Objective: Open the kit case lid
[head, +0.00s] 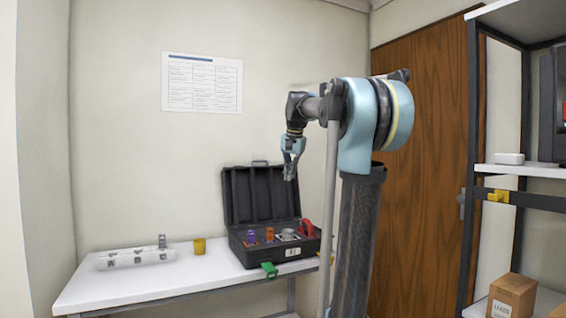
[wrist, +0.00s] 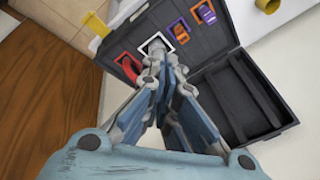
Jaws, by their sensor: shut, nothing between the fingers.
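The black kit case (head: 270,258) stands on the white table with its lid (head: 262,195) raised upright at the back. The lid's ribbed inside also shows in the wrist view (wrist: 238,100). The case holds a purple item (wrist: 207,12), an orange item (wrist: 181,32), a grey-white item (wrist: 157,44) and a red item (wrist: 130,68), each in a framed slot. My gripper (head: 290,178) is shut and empty, above the case and in front of the raised lid, apart from it. In the wrist view the gripper (wrist: 165,66) hides part of the case.
A shelf unit (head: 473,150) and a wooden door (head: 425,140) stand to the right. A cardboard box (head: 512,295) sits on the low shelf.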

